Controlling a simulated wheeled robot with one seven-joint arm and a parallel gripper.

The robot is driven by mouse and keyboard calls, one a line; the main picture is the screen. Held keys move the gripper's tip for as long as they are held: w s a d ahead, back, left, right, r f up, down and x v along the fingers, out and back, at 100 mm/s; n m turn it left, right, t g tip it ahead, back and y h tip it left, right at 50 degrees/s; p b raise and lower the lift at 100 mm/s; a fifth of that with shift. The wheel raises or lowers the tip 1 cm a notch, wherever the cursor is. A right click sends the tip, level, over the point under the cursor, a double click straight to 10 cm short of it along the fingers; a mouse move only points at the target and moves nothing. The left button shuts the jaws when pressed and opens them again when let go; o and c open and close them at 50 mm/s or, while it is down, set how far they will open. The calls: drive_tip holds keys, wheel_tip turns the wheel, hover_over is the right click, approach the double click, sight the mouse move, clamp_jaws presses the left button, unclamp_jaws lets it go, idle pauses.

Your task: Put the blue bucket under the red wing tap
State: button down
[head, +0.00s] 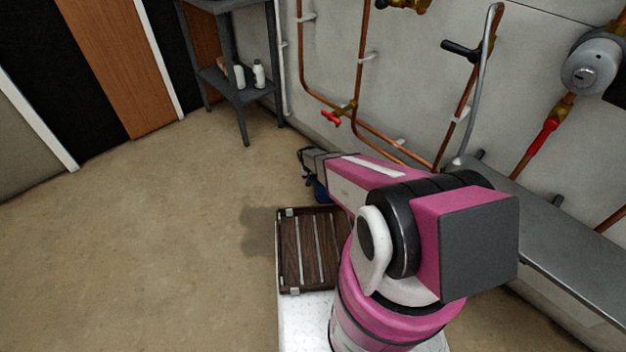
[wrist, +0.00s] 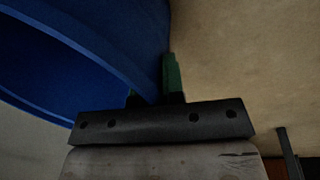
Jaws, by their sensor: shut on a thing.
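The blue bucket (wrist: 110,45) fills the upper left of the wrist view, close to the camera. My gripper (wrist: 158,82) is shut on its wall, with one green finger in plain view outside and the other mostly hidden by the bucket. In the head view only a small part of the bucket (head: 321,193) shows below my gripper (head: 307,170); my arm hides the rest. The red wing tap (head: 331,118) is on a copper pipe low on the wall, beyond and slightly right of my gripper. I cannot tell the bucket's exact height above the floor.
A slatted brown tray (head: 313,262) on my base lies below my arm. A grey shelf stand (head: 236,95) with white bottles stands back left. A black-handled tap (head: 462,50) and a grey bench (head: 560,270) are to the right. The floor at left is clear.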

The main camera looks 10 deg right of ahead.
drive_tip(key=shift+f, duration=0.1)
drive_tip(key=c, duration=1.2)
unclamp_jaws()
wheel_tip(320, 180, up, 12)
drive_tip(key=a, duration=0.2)
drive_tip(key=s+d+r, duration=0.3)
drive_tip(key=s+r, duration=0.4)
drive_tip(key=r, duration=0.3)
drive_tip(key=s+d+r+y, duration=0.1)
drive_tip(key=s+d+r, duration=0.2)
drive_tip(key=s+r, duration=0.5)
drive_tip(key=s+d+r+y, duration=0.1)
drive_tip(key=s+d+r, duration=0.2)
drive_tip(key=s+r, duration=0.4)
drive_tip(key=shift+s+d+r, duration=0.1)
drive_tip(key=shift+d+r, duration=0.05)
drive_tip(key=shift+r, duration=0.7)
drive_tip(key=shift+s+d+r, duration=0.1)
drive_tip(key=shift+s+r, duration=0.05)
drive_tip(key=shift+r, duration=0.65)
drive_tip(key=shift+s+d+r, duration=0.1)
drive_tip(key=shift+d+r, duration=0.05)
drive_tip(key=shift+r, duration=0.7)
